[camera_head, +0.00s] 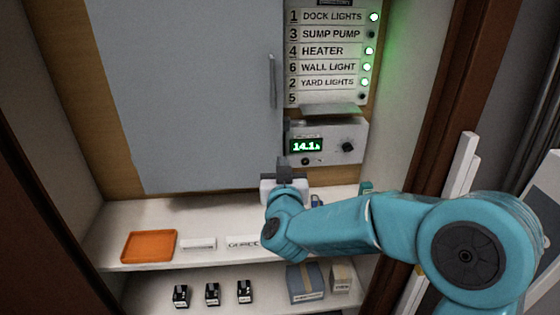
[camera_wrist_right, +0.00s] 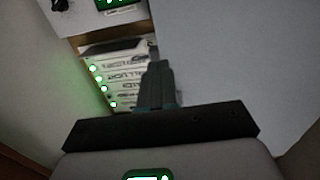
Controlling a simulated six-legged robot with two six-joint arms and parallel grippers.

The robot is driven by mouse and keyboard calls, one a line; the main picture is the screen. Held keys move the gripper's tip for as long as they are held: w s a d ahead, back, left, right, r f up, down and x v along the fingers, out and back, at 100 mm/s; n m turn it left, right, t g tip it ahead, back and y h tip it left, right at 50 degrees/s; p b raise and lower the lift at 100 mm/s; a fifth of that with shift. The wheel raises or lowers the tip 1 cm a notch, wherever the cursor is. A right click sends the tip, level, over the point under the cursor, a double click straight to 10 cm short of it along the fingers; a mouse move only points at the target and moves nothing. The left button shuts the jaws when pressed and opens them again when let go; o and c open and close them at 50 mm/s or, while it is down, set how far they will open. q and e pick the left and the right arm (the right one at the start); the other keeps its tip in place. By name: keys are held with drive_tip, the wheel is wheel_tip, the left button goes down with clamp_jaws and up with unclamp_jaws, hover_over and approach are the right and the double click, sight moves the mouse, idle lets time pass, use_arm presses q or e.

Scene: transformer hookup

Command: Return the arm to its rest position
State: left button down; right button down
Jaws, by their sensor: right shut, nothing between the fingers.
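My right arm (camera_head: 340,222) is teal and reaches in from the lower right over the white upper shelf. My right gripper (camera_head: 284,170) is shut and empty. In the head view it appears just below and left of the grey meter box (camera_head: 350,143), whose green display reads about 14.1. Whether it touches anything there I cannot tell. In the right wrist view the shut fingers (camera_wrist_right: 157,82) show dark in the middle, with the labelled panel (camera_wrist_right: 125,72) and its green lights beyond them. My left gripper is not in view.
A grey door (camera_head: 200,90) with a vertical handle fills the back. The label panel (camera_head: 325,50) has several lit green lamps. An orange tray (camera_head: 148,246) lies on the upper shelf. Several small black blocks (camera_head: 212,295) and a box (camera_head: 304,283) stand below. A brown frame (camera_head: 440,100) borders the right.

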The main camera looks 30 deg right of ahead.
drive_tip(key=v, duration=0.5)
drive_tip(key=shift+s+d, duration=0.1)
drive_tip(key=shift+d, duration=0.05)
drive_tip(key=s+f+n+g+y+p, duration=0.1)
drive_tip(key=s+f+n+g+y, duration=0.15)
drive_tip(key=f, duration=1.25)
drive_tip(key=s+f+n+g+y, duration=0.15)
drive_tip(key=f+g, duration=0.25)
drive_tip(key=f, duration=1.1)
drive_tip(key=s+a+f+g+y, duration=0.3)
drive_tip(key=s+a+f, duration=0.3)
drive_tip(key=s, duration=0.5)
drive_tip(key=s+a+f+m+g+y, duration=0.1)
drive_tip(key=s+a+f+g+y, duration=0.3)
drive_tip(key=s, duration=0.7)
wheel_tip(320, 180, down, 2)
drive_tip(key=a+g, duration=0.2)
drive_tip(key=shift+a+p, duration=0.3)
drive_tip(key=shift+a, duration=0.05)
